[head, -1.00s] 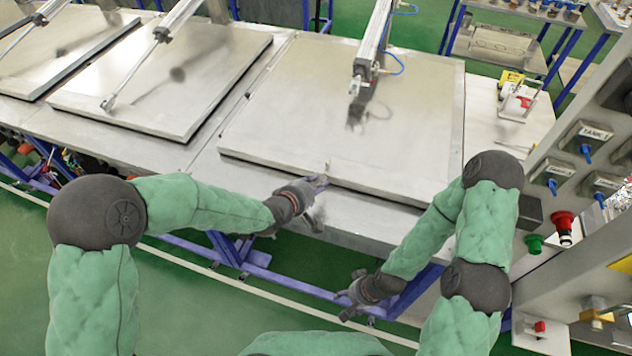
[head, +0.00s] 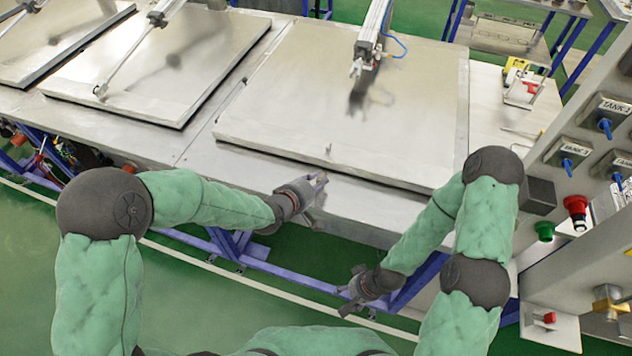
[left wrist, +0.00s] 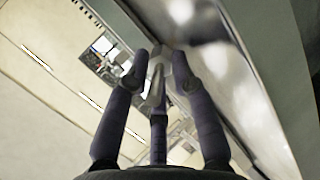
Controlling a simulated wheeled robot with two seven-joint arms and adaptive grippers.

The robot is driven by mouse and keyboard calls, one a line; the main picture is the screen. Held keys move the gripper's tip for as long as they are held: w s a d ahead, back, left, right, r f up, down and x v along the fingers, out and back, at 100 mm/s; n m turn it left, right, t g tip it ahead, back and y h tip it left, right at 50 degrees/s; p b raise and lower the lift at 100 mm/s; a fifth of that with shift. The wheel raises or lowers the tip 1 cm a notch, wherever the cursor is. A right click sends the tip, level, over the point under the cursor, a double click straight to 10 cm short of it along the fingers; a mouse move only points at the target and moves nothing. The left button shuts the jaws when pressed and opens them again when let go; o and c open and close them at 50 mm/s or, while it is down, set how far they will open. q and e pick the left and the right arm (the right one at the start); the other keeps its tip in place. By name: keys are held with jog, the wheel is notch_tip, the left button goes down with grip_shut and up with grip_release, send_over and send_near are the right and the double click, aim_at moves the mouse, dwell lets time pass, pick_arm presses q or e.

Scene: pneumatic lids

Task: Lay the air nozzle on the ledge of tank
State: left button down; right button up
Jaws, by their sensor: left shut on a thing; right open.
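My left gripper (head: 318,186) is shut on a small grey metal piece, which I take to be the air nozzle (left wrist: 155,85); it shows between the fingers in the left wrist view. In the head view the fingers largely hide it. The gripper is by the front edge of the nearest tank, over or just in front of the bare metal ledge (head: 365,208); contact cannot be told. The flat tank lid (head: 300,105) lies behind the gripper, with a small upright pin near its front edge. My right gripper (head: 346,298) is open and empty, lower and in front of the tank.
A pneumatic cylinder (head: 374,30) stands over the lid. Two more lidded tanks (head: 160,65) are at the left. A control panel (head: 590,150) with switches and knobs is close on the right. A side surface holds a yellow and red tool (head: 524,82). The ledge front is clear.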

pick_arm(q)
jog(key=c, duration=1)
grip_release()
jog(key=shift+o, duration=0.2)
jog(key=p+v, duration=0.3)
jog(key=v, duration=0.4)
jog(key=v, duration=1.2)
jog(key=shift+d, duration=0.1)
dwell(0.5)
